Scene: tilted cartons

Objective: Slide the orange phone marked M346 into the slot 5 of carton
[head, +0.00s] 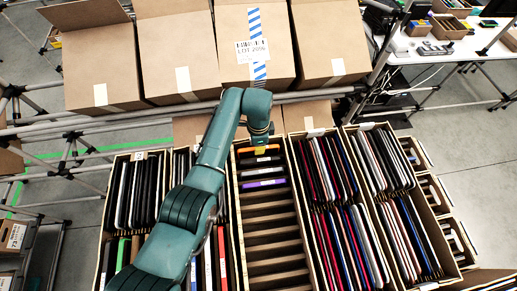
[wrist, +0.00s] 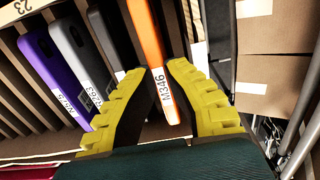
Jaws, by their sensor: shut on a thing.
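The orange phone (wrist: 145,40) with the white label M346 stands on end between the yellow fingers of my gripper (wrist: 163,74) in the wrist view. The fingers are shut on its labelled end. In the head view my gripper (head: 260,141) is over the far end of the middle carton (head: 236,225), and an orange edge shows just below it. A dark phone, a grey phone (wrist: 76,52) and a purple phone (wrist: 46,58) stand left of the orange one in the wrist view. The phone's far end is cut off, and I cannot tell how deep it sits.
The purple phone also shows in the head view (head: 264,183); nearer slots of this carton are empty. Cartons packed with devices stand on both sides. A white table (head: 455,45) stands at the back right.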

